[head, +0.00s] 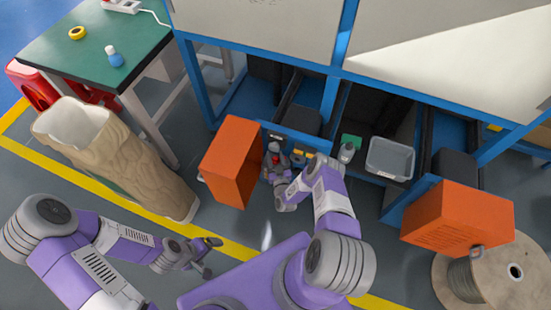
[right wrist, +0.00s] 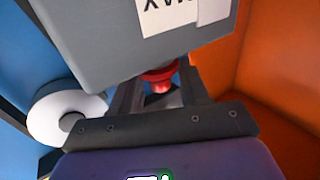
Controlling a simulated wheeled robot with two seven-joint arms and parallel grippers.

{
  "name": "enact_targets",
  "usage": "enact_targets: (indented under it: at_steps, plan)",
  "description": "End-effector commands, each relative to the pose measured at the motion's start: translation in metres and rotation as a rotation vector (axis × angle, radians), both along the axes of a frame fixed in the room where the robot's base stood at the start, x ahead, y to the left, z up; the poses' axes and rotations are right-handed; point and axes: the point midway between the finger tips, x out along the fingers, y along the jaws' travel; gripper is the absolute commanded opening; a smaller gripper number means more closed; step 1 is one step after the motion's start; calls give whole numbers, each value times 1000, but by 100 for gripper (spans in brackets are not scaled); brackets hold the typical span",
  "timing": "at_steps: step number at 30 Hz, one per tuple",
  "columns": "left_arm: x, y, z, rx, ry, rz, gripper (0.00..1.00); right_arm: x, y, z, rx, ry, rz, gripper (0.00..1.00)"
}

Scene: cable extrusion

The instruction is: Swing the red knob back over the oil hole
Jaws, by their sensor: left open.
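The red knob (right wrist: 160,78) is below the grey box (right wrist: 140,40) in the right wrist view, between the fingers of my right gripper (right wrist: 160,92). The fingertips are partly hidden by the box, so I cannot tell whether they grip the knob. I cannot make out the oil hole. My left gripper (head: 212,255) is open and empty above the floor, well away from the machine.
An orange door (head: 232,160) stands open just left of my right gripper; another orange door (head: 458,222) is at right. A white spool-like disc (right wrist: 65,117) is beside the box.

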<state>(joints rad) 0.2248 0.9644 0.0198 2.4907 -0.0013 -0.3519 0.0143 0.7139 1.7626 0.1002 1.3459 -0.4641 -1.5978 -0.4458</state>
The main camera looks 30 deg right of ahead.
Motion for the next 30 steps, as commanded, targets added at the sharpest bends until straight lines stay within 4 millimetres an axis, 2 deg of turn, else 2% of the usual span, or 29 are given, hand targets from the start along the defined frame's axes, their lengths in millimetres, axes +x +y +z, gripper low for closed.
enact_targets:
  at_steps: [5,18,22,30]
  plan:
    - [0,0,2,0,0,0,92,-4,2,0,0,1,1,45]
    - [0,0,25,0,0,0,92,-66,20,1,0,1,0,45]
    - [0,0,27,0,0,0,92,-72,22,0,0,1,0,45]
    - [0,0,26,0,0,0,92,-73,22,0,0,0,0,45]
